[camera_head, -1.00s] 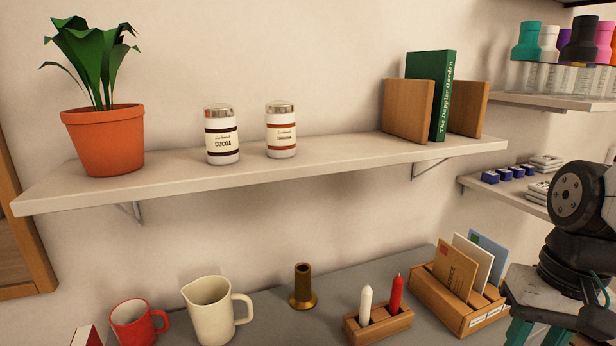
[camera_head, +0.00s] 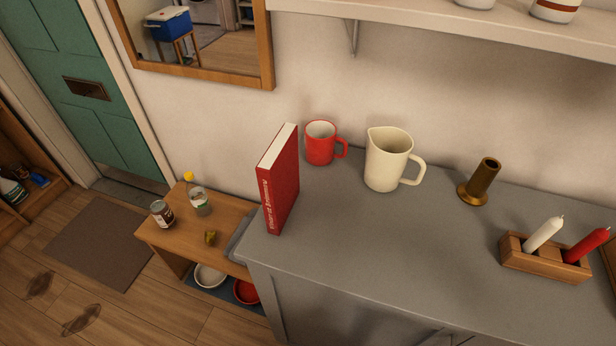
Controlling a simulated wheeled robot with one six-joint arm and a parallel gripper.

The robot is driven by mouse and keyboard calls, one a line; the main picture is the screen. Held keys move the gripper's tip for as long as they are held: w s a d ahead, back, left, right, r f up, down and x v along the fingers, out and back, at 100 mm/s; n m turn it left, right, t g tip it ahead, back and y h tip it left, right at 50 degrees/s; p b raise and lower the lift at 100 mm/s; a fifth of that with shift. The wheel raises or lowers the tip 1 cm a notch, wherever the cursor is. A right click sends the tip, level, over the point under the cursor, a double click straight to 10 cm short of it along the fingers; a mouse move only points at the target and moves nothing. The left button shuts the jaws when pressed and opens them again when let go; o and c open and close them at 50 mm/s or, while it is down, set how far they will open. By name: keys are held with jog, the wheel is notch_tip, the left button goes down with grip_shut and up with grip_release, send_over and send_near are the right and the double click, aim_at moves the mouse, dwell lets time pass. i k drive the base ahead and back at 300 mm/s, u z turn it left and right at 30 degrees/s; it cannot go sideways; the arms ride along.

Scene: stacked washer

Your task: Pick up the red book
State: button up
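The red book (camera_head: 280,183) stands upright on the left end of the grey cabinet top (camera_head: 400,235). Its red cover with pale lettering on the spine faces me, and its white page edges show at the top. It stands close to the cabinet's left edge, with a red mug behind it to the right. My gripper is not in view.
A red mug (camera_head: 320,146), a cream pitcher (camera_head: 388,160), a brass holder (camera_head: 479,182) and a wooden candle block (camera_head: 540,262) stand on the cabinet. A shelf (camera_head: 480,22) hangs above. A low wooden bench (camera_head: 178,240) is left. The cabinet top's front middle is clear.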

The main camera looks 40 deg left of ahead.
aim_at(277, 172)
jog(key=z, duration=1.35)
jog(key=k, duration=1.3)
jog(key=u, duration=2.15)
jog(key=i, duration=0.5)
